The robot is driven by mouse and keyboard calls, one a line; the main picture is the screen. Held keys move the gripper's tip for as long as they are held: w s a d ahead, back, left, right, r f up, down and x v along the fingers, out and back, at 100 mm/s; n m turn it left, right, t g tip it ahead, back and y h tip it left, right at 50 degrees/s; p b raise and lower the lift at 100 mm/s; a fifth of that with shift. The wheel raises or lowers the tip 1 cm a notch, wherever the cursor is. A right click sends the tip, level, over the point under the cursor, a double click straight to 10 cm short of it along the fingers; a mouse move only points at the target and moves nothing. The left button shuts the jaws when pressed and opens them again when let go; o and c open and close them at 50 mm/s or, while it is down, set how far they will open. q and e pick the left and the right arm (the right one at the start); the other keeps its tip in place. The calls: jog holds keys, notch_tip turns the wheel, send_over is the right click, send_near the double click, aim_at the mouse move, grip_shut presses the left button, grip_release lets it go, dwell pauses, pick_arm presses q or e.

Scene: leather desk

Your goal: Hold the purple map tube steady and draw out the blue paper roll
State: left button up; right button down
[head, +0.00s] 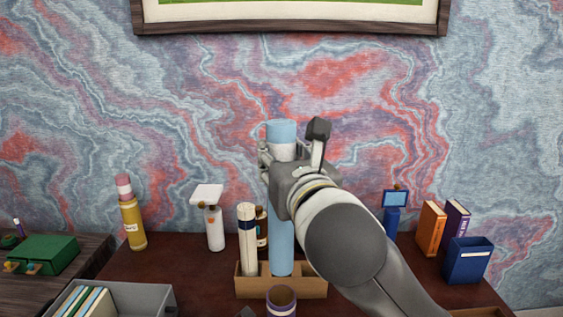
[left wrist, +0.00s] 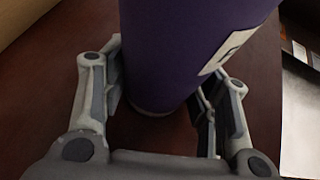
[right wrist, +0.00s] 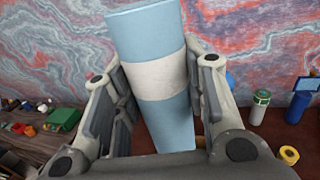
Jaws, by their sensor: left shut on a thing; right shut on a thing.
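The blue paper roll (head: 281,240) is long and upright, with a white band near its top. My right gripper (head: 290,160) is shut on it near that band; the right wrist view shows the roll (right wrist: 152,75) between both fingers, tilted in that picture. Its lower end shows clear above the mouth of the purple map tube (head: 281,307), so the roll looks fully out. The tube stands at the bottom edge of the head view. In the left wrist view my left gripper (left wrist: 160,105) is shut around the tube (left wrist: 180,50) near its base, on the dark red desk.
A wooden box (head: 313,288) holding cream rolls (head: 248,240) stands behind the tube. Books (head: 432,228) and a blue bin (head: 468,261) stand right. A grey tray (head: 150,298) is front left.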

pick_arm(q)
jog(key=o, duration=0.9)
